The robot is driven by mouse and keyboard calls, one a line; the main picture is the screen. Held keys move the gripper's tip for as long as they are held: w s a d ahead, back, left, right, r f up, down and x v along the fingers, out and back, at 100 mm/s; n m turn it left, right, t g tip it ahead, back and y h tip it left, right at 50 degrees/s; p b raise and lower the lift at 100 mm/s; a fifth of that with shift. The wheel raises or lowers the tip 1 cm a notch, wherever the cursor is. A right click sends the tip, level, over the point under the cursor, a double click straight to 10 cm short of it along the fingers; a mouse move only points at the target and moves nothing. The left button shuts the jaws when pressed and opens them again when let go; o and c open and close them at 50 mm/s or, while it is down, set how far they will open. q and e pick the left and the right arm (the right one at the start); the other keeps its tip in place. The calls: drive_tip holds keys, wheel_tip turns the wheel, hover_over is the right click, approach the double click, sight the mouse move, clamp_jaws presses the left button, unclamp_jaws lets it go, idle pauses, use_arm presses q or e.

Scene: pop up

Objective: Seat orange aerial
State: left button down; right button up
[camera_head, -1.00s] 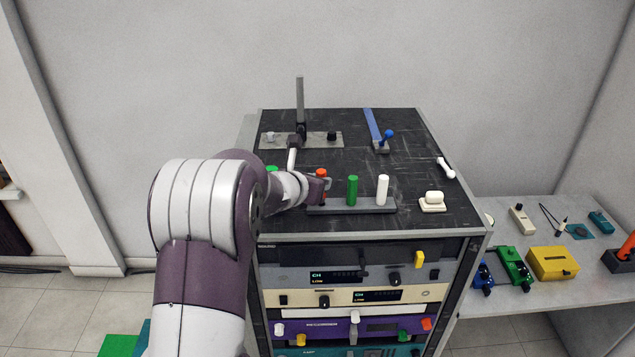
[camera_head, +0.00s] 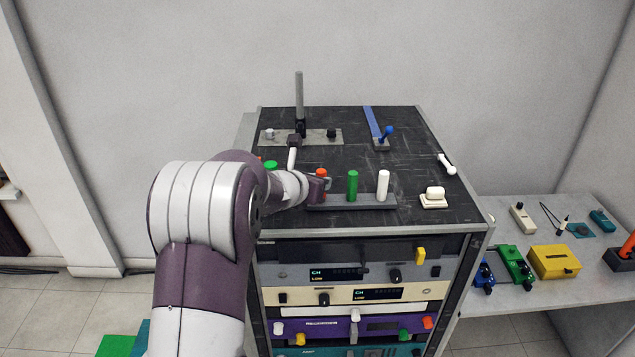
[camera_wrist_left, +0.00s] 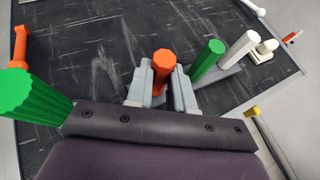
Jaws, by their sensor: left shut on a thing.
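The orange aerial (camera_head: 321,172) is a short orange rod at the left end of a grey bar (camera_head: 350,206) on top of the rack. My left gripper (camera_head: 320,186) is at this rod. In the left wrist view its two grey fingers (camera_wrist_left: 163,88) stand on either side of the orange aerial (camera_wrist_left: 163,62), shut on it. The rod looks upright. Its lower end is hidden by my gripper, so I cannot tell how deep it sits. A green rod (camera_head: 353,186) and a white rod (camera_head: 383,185) stand upright in the same bar. My right gripper is not in view.
Behind stand a tall grey aerial (camera_head: 299,95) on a plate and a blue lever (camera_head: 387,134). A white switch (camera_head: 433,198) lies right of the bar. A green knob (camera_wrist_left: 30,97) is close to my wrist. A side table (camera_head: 575,292) with several small boxes stands right.

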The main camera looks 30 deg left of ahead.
use_arm(q)
drive_tip(key=shift+f+b, duration=0.35)
drive_tip(key=shift+f, duration=0.05)
drive_tip(key=c, duration=0.9)
unclamp_jaws()
drive_tip(key=v, duration=1.2)
drive_tip(key=shift+s+r, duration=0.2)
drive_tip(key=shift+s, duration=0.05)
